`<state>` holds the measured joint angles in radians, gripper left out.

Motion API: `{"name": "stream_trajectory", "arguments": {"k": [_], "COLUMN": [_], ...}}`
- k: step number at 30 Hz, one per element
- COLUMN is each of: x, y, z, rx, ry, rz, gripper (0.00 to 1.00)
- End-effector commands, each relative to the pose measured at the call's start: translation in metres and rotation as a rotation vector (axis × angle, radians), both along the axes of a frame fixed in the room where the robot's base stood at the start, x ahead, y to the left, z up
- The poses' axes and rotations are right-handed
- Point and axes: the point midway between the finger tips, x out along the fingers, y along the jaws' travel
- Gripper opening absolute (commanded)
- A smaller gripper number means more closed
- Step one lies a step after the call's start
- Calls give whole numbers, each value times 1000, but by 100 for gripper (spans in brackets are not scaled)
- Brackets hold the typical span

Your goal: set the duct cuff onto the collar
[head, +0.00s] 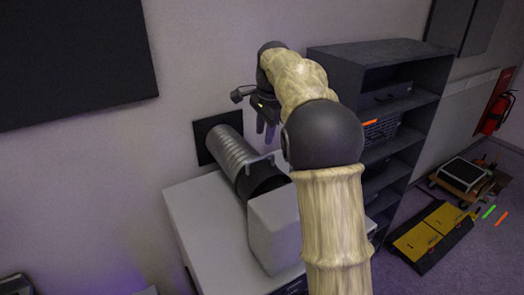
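A grey ribbed duct (232,152) comes out of a black wall plate (205,139) and slopes down to the right. Its near end is a dark cuff (262,182) with a grey handle (258,161) arching over it. The cuff lies right behind a pale box-shaped unit (275,225). I cannot make out the collar apart from the dark cuff, nor whether the two touch. My gripper (265,128) hangs above the duct and handle, fingers down. The fingers look slightly apart, with nothing between them. My arm covers the area to the right.
The unit stands on a white cabinet (212,218), whose left part is bare. A dark shelf rack (395,52) stands behind my arm at right. A yellow and black case (428,236), a low cart (463,175) and a fire extinguisher (496,112) are farther right.

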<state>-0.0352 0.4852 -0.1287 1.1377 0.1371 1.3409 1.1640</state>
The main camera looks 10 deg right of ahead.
Motion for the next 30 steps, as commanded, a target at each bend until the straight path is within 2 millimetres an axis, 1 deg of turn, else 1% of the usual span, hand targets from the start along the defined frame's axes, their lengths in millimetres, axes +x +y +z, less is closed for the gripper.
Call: {"name": "stream_trajectory", "arguments": {"k": [6,12,17,24,26,27,29,30], "x": [7,12,14,14,14,14,14,14], "y": [2,4,6,6,6,5,5,4], "z": [-37,-66,-76,-77,-77,-77,-77,-77], "rx": [0,1,0,1,1,0,0,0], "ry": [5,4,1,0,0,0,0,0], "rz": [0,0,2,2,1,1,0,-1], "gripper": [33,33,33,33,23,15,3,0]}}
